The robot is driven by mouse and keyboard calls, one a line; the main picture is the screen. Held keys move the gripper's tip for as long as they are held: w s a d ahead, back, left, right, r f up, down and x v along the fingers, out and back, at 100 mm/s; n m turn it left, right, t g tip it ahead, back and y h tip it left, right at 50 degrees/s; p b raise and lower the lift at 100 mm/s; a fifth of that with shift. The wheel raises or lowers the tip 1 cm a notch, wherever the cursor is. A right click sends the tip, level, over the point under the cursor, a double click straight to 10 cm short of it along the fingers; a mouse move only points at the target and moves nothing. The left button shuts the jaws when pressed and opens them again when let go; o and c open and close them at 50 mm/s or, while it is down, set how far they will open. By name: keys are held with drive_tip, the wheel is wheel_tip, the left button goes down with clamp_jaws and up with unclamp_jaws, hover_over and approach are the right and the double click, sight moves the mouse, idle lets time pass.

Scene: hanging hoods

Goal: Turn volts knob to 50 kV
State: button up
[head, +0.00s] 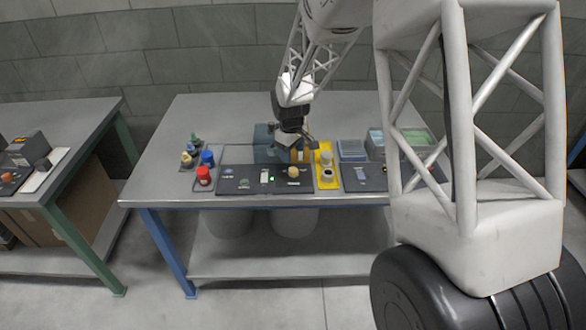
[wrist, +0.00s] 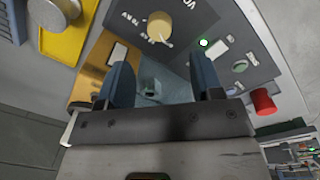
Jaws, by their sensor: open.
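The volts knob (head: 293,171) is a round tan knob on a dark control panel (head: 237,185) at the front of the middle table. In the wrist view the knob (wrist: 159,27) is at the top centre, with small kV marks and part of a "VO" label beside it. Its setting cannot be read clearly. My gripper (head: 300,146) is above and behind the panel in the head view. In the wrist view my gripper (wrist: 163,82) has two blue-grey fingers spread wide with nothing between them. The knob lies beyond the fingertips, apart from them.
A lit green lamp (wrist: 204,42) is on the panel. A red cylinder (head: 203,175) and blue cylinder (head: 208,158) stand to its left. A yellow plate (head: 326,184) with round parts is at its right. A teal block (head: 265,145) stands behind.

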sight(293, 169)
drive_tip(key=shift+f, duration=0.2)
idle(0.3)
drive_tip(key=shift+w+d+f, duration=0.1)
drive_tip(key=shift+f, duration=1.8)
drive_tip(key=shift+w+f, duration=0.1)
drive_tip(key=shift+f, duration=1.75)
drive_tip(key=c, duration=0.9)
